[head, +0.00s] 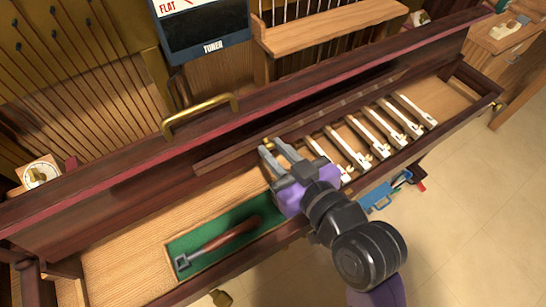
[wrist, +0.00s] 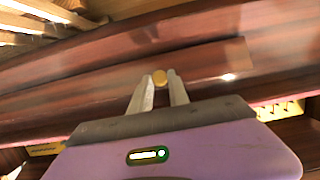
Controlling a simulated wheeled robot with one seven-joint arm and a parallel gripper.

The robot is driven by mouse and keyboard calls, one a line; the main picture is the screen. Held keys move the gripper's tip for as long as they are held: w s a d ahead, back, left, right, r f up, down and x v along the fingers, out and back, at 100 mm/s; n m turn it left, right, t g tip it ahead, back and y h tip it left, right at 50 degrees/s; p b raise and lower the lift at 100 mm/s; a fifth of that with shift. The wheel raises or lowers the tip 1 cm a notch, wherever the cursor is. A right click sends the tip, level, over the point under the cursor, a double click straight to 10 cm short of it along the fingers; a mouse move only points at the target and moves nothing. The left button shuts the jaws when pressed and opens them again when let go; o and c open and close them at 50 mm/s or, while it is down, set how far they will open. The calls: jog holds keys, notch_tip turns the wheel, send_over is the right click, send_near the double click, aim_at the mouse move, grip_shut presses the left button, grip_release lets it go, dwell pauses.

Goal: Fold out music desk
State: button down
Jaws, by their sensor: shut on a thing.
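The music desk (head: 226,159) is a long, narrow dark-red wooden panel. It lies against the inner face of the piano's dark wooden front, and its plain surface also shows in the wrist view (wrist: 212,66). A small round brass knob (wrist: 159,77) sits on the panel, between my fingertips. My gripper (head: 269,147) has a purple body and grey fingers, and reaches in from the lower right. In the wrist view my gripper (wrist: 158,82) is shut on the knob. The fingers partly cover the knob in both views.
Several white piano keys (head: 375,138) lie in the key bed right of my gripper. A hammer-like tool (head: 225,240) rests in a green-lined recess (head: 205,241) at left. A brass handle (head: 200,115) stands on the top rail above. A tuner (head: 205,25) stands behind.

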jog(key=shift+s+d+f+t+y+b, duration=0.2)
jog(key=shift+f+t+y+b, duration=0.5)
jog(key=shift+b, duration=2.25)
jog(key=shift+s+d+f+t+y+b, duration=0.15)
jog(key=shift+f+t+y+b, duration=0.5)
jog(key=shift+b, duration=2.25)
jog(key=shift+s+f+t+b, duration=0.1)
jog(key=shift+f+t+b, duration=0.25)
jog(key=shift+b, duration=0.65)
jog(key=shift+r+t+b, duration=0.15)
jog(key=shift+t+b, duration=0.25)
jog(key=shift+b, duration=0.45)
jog(key=c, duration=1.3)
grip_release()
jog(key=shift+o, duration=0.2)
